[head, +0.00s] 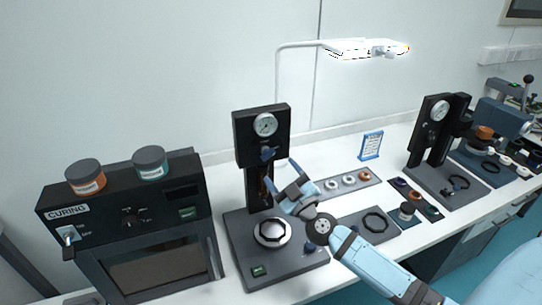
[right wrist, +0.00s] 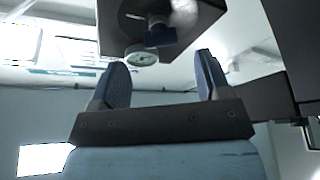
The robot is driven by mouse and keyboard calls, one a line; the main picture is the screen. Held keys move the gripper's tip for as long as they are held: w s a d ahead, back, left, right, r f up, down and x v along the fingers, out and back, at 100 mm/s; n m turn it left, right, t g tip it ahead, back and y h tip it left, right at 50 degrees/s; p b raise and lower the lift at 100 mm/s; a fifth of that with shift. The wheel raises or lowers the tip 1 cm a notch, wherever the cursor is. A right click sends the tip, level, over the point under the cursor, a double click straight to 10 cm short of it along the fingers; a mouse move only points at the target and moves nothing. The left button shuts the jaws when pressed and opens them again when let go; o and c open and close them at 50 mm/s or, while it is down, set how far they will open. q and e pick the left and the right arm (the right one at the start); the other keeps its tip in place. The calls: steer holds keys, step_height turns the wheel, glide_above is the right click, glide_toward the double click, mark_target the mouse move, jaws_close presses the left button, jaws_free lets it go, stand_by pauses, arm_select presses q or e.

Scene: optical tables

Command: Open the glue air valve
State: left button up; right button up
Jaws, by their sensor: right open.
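The glue station (head: 240,235) is a dark stand with a round gauge (head: 265,124) on its upper box. A small blue valve handle (head: 268,153) sits low on that box. In the right wrist view the blue handle (right wrist: 160,36) hangs under the box, beyond and between the fingertips. My right gripper (head: 281,177) is open and empty, just below and to the right of the handle, pointing up at it. Its two blue fingers also show in the right wrist view (right wrist: 162,68), apart from the handle. My left gripper is out of view.
A round silver piece (head: 272,232) rests on the station's base. A curing oven (head: 130,225) with two jars on top stands left. A tray of rings (head: 348,184) and a second gauge stand (head: 430,140) are to the right. A lamp (head: 365,48) hangs above.

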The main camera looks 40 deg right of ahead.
mark_target(268, 155)
steer(key=x, duration=0.5)
steer(key=shift+w, duration=0.2)
steer(key=shift+r, duration=0.1)
steer(key=c, duration=0.9)
